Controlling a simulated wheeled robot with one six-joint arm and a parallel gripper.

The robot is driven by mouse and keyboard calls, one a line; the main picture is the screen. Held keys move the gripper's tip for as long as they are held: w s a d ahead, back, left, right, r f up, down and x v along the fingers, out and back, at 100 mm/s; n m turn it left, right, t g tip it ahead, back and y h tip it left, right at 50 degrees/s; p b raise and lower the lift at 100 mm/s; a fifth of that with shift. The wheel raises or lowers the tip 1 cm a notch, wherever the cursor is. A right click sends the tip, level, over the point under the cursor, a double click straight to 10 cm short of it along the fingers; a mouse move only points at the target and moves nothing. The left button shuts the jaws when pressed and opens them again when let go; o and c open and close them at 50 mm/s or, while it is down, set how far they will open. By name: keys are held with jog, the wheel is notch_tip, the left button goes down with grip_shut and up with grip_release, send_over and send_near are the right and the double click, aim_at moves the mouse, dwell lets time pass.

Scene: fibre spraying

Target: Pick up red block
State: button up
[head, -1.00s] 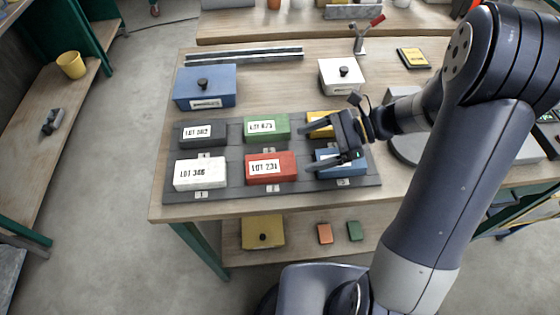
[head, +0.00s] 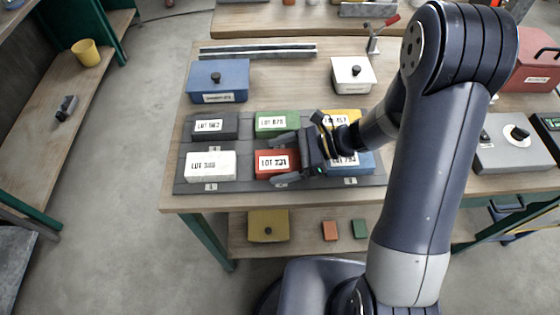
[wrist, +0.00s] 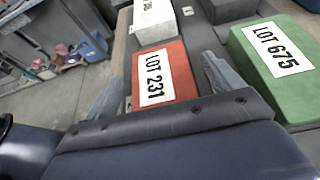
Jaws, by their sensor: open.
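The red block (head: 264,163), labelled LOT 231, sits in the front middle place of the dark grey tray (head: 240,184). It also shows in the wrist view (wrist: 175,66), between the two fingers. My gripper (head: 281,160) is open around the right part of the block in the head view, one finger toward its far side and one toward its near side. The wrist view shows the fingers (wrist: 165,88) apart, with no clear contact. The block's right end is hidden behind my gripper in the head view.
Beside it stand a white block (head: 211,166), a green block (head: 277,123), a dark grey block (head: 215,126), a yellow block (head: 345,115) and a blue block (head: 352,163). A blue lidded box (head: 218,78) and a white lidded box (head: 353,73) stand behind.

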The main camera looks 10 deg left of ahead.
jog(key=c, duration=1.3)
jog(key=shift+c, duration=0.8)
jog(key=shift+r, duration=0.15)
